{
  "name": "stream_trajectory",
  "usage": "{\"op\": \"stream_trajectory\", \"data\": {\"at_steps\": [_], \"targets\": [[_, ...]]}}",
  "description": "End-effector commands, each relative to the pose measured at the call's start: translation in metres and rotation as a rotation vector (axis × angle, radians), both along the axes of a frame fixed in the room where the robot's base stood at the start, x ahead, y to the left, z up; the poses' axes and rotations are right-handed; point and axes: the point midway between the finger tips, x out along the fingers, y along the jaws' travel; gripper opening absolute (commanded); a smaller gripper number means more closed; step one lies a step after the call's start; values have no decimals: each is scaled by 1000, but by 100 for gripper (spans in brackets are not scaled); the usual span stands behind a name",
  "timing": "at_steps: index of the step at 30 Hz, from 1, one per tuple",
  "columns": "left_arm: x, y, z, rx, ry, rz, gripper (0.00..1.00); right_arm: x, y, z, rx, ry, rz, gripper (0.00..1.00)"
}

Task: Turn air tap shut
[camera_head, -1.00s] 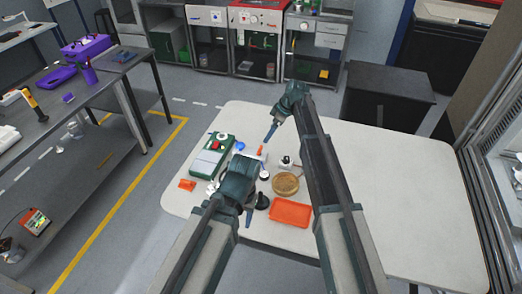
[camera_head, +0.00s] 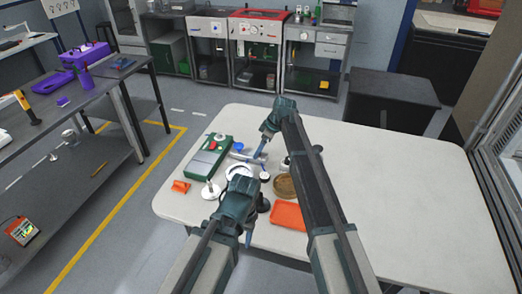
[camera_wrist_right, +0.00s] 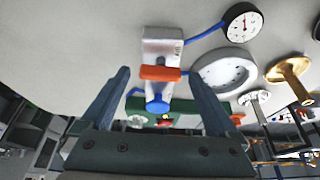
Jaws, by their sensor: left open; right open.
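The air tap shows in the right wrist view as a pale metal block (camera_wrist_right: 162,48) with an orange lever (camera_wrist_right: 160,73) across it and a blue end (camera_wrist_right: 157,104) facing me. A blue tube links it to a small dial gauge (camera_wrist_right: 242,22). My right gripper (camera_wrist_right: 158,75) is open, one blue finger on each side of the lever, with gaps to both. In the head view my right gripper (camera_head: 261,152) points down over the small parts and largely hides the tap. My left gripper (camera_head: 248,232) is open and points down near the table's front edge, away from the tap.
A green device (camera_head: 208,158) stands left of my right gripper. A brown disc (camera_head: 284,186), an orange tray (camera_head: 288,217) and a small orange piece (camera_head: 181,186) lie nearby. A larger round dial (camera_wrist_right: 224,72) is close to the right finger. The table's right side is clear.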

Motion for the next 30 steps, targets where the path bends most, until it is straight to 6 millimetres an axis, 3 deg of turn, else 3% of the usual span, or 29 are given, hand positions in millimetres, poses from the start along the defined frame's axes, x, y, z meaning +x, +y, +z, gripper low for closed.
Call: {"op": "stream_trajectory", "data": {"at_steps": [4, 18, 30], "targets": [[0, 0, 1, 0, 0, 0, 50, 0, 0, 1, 0, 0, 0, 91], [0, 0, 1, 0, 0, 0, 50, 0, 0, 1, 0, 0, 0, 9], [0, 0, 1, 0, 0, 0, 50, -2, 0, 1, 0, 0, -109, 9]]}}
